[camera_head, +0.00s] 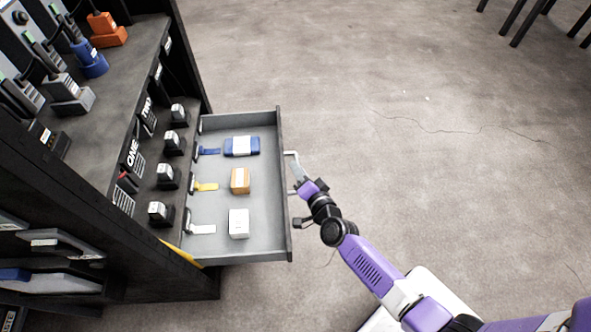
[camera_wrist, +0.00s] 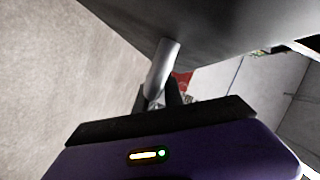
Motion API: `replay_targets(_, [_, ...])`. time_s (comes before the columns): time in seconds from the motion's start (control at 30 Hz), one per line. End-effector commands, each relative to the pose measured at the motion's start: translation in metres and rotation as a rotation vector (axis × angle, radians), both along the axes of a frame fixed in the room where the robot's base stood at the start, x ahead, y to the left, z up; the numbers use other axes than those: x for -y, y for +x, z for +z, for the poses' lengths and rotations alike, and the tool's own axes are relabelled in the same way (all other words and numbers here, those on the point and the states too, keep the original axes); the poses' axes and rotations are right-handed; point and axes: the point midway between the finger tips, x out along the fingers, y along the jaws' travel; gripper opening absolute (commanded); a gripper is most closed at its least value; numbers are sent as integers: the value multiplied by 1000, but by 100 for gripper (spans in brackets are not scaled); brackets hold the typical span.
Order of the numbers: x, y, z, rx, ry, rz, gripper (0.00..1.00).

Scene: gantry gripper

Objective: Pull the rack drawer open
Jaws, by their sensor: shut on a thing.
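The rack drawer (camera_head: 262,123) is a grey tray with a dark front panel, and it stands pulled out of the black rack (camera_head: 190,60) to the right. Inside it lie a blue box (camera_head: 241,146), an orange box (camera_head: 240,180) and a white box (camera_head: 239,223). A pale bar handle (camera_head: 291,160) is on the outer face of the drawer front. My gripper (camera_head: 299,190) is at that face, shut on the handle. In the wrist view the metal handle (camera_wrist: 163,68) runs into the dark fingers (camera_wrist: 160,100). The fingertips are partly hidden.
Blue, yellow and white tags lie at the drawer's inner side. The concrete floor (camera_head: 420,100) right of the drawer is clear. Dark legs (camera_head: 520,22) stand at the far top right.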

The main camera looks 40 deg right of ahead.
Motion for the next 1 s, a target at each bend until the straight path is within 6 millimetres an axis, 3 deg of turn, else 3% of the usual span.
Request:
replay_targets(0.1, [-1, -1, -2, -5, 0, 3, 0])
replay_targets(0.13, [-1, -1, -2, -5, 0, 3, 15])
replay_targets(0.23, [-1, -1, -2, -4, 1, 3, 34])
replay_targets(0.63, [-2, -5, 2, -3, -1, 1, 34])
replay_targets(1.0, [-17, -58, 14, -5, -1, 2, 34])
